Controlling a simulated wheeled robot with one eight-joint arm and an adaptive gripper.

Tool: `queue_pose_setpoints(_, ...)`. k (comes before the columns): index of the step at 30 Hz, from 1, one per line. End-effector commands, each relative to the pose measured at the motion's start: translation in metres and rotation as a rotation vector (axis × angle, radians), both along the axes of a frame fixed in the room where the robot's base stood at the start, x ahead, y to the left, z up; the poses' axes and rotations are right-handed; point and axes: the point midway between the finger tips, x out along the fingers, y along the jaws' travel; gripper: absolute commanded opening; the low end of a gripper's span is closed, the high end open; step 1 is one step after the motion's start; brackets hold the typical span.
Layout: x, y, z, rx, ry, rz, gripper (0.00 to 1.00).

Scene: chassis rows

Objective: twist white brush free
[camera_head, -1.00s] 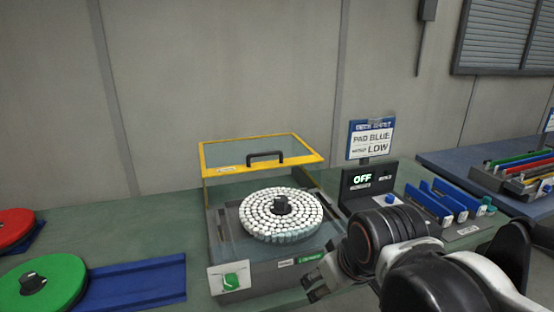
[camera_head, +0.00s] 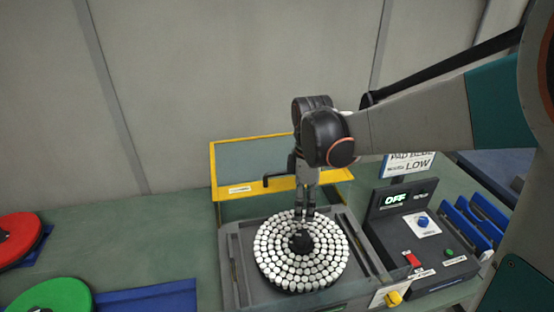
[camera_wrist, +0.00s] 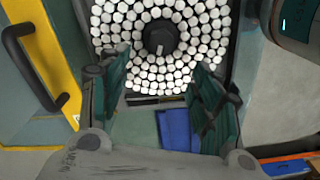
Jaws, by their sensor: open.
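The white brush (camera_head: 274,262) is a round disc of white bristle tufts with a black hub (camera_head: 301,243) at its centre. It sits in the grey machine bed under the raised yellow-framed cover. It also shows at the top of the wrist view (camera_wrist: 118,50), with the black hub (camera_wrist: 160,40) and a light mark on it. My gripper (camera_head: 305,212) points down over the far part of the brush, behind the hub in the head view. In the wrist view its two teal-lined fingers (camera_wrist: 163,92) are spread apart with nothing between them. The hub lies beyond the fingertips.
The raised yellow cover (camera_head: 229,195) with its black handle stands behind the brush. Green (camera_head: 50,296) and red (camera_head: 18,238) discs lie left. Blue holders (camera_head: 470,222) stand far right.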

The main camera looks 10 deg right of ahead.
Motion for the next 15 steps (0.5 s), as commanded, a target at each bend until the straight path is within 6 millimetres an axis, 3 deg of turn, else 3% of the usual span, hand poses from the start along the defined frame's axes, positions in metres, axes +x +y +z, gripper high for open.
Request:
queue_pose_setpoints(5,0.0,0.0,-0.018,-0.001,0.001,0.003,0.58)
queue_pose_setpoints(15,0.0,0.0,-0.078,0.0,0.0,0.001,0.58)
